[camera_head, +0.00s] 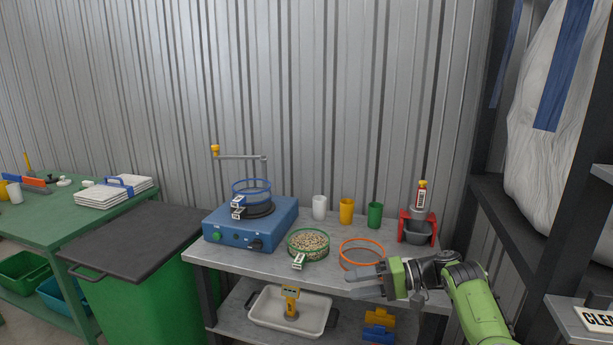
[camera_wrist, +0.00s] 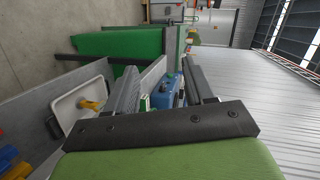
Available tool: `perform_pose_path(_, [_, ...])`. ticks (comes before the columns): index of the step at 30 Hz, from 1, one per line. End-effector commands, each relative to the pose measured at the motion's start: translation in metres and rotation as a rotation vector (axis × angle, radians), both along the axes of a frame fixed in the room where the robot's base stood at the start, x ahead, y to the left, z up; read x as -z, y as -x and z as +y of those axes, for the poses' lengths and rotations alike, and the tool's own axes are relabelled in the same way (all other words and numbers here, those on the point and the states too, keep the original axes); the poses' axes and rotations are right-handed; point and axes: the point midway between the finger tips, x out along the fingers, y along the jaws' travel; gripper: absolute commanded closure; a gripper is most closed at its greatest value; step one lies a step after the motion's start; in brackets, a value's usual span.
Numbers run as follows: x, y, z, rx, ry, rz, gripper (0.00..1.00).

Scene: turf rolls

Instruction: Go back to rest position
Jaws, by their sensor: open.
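My gripper (camera_head: 368,281) is at the front right of the grey worktable (camera_head: 225,257), its fingers pointing left, close to the orange ring (camera_head: 362,242). In the wrist view its two fingers (camera_wrist: 161,84) stand apart with nothing held between them. My green arm comes in from the lower right. The view from the wrist is turned on its side, and the blue machine (camera_wrist: 167,91) shows in the gap between the fingers.
On the worktable are the blue machine (camera_head: 250,222), a green-rimmed dish of pellets (camera_head: 309,243), white, yellow and green cups, and a red stand (camera_head: 417,228). A green bin (camera_head: 140,290) stands left. A dark shelf rack (camera_head: 545,240) rises at right, near my arm.

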Motion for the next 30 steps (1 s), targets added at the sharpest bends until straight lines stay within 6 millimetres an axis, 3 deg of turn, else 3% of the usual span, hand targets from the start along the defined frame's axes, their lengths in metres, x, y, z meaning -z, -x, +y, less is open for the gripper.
perform_pose_path(8, [-0.049, 0.045, 0.076, -0.182, 0.386, -0.098, 0.47])
perform_pose_path(12, [-0.071, 0.088, 0.106, -0.262, 0.688, -0.162, 0.47])
perform_pose_path(14, [-0.080, 0.110, 0.109, -0.276, 0.832, -0.189, 0.47])
perform_pose_path(17, [-0.096, 0.147, 0.100, -0.257, 1.047, -0.222, 0.47])
perform_pose_path(22, [-0.131, 0.215, 0.060, -0.123, 1.307, -0.255, 0.47])
perform_pose_path(27, [-0.158, 0.294, 0.010, 0.095, 1.398, -0.269, 0.47])
perform_pose_path(30, [-0.159, 0.340, -0.012, 0.223, 1.364, -0.276, 0.47])
